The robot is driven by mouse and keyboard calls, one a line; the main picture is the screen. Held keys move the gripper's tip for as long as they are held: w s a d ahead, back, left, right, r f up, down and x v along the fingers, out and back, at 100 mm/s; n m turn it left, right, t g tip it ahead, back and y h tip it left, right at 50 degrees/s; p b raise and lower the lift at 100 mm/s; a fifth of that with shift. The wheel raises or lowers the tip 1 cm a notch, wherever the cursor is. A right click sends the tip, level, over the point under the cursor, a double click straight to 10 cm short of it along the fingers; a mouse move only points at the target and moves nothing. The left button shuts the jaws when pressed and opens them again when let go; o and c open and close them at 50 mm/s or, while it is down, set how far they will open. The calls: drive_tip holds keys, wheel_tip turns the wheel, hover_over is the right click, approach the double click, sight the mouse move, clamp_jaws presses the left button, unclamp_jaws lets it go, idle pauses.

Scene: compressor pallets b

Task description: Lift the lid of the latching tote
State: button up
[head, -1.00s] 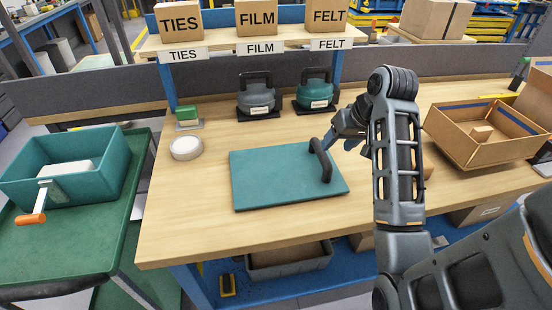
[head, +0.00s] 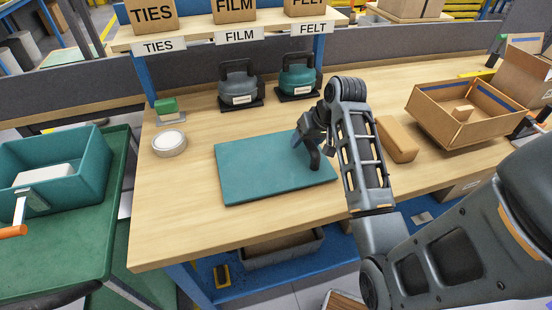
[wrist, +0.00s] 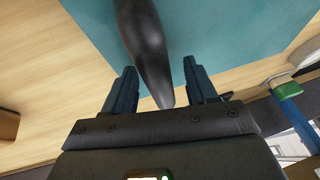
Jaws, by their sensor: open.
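A flat teal panel (head: 262,172) lies on the wooden workbench, looking like a lid. A black bar handle (head: 314,160) stands near its right end. No tote walls or latches show around the panel. My gripper (head: 309,136) is at the handle from above, partly hidden by my arm. In the wrist view my gripper (wrist: 163,88) is open, with one finger on each side of the handle (wrist: 148,45); the fingers look apart from it. An open teal tote (head: 80,188) stands on the green cart at the left, with a pale block inside.
A tan block (head: 396,140) and an open cardboard box (head: 463,125) are at the right. The bench front-left is clear.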

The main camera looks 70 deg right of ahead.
drive_tip(key=shift+c, duration=0.3)
clamp_jaws()
drive_tip(key=shift+r, duration=0.1)
idle(0.4)
